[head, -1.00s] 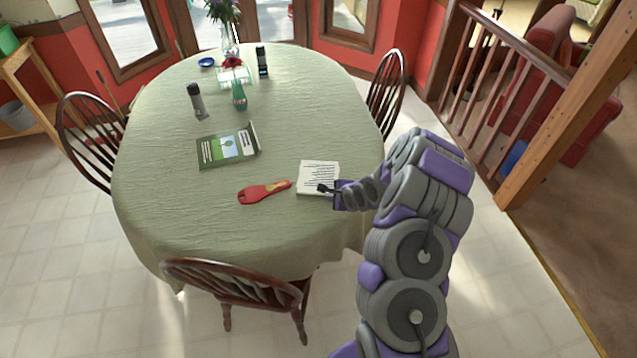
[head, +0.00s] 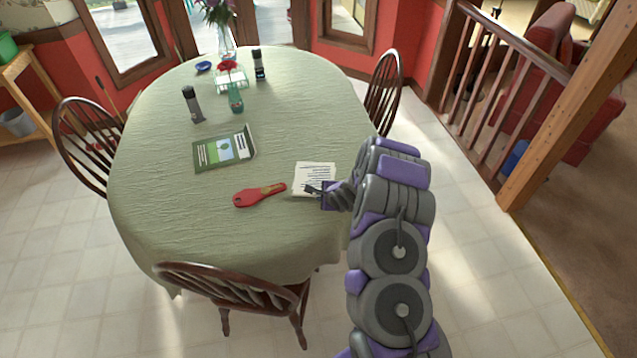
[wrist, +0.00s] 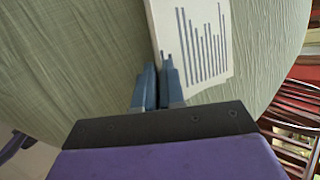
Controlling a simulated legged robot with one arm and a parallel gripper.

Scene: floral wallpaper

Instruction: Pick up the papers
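The papers (head: 316,175) are a small white stack with dark printed lines, lying flat near the front right edge of the round table. My gripper (head: 311,190) is at their near edge, low over the tabletop. In the wrist view the papers (wrist: 195,35) lie just beyond my gripper (wrist: 158,62), and the fingertips overlap their near left corner. The two fingers are close together with only a thin gap, and I see no paper held between them. Contact with the papers cannot be made out.
A red paddle-shaped object (head: 259,195) lies just left of the papers. Chairs (head: 235,290) surround the table.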

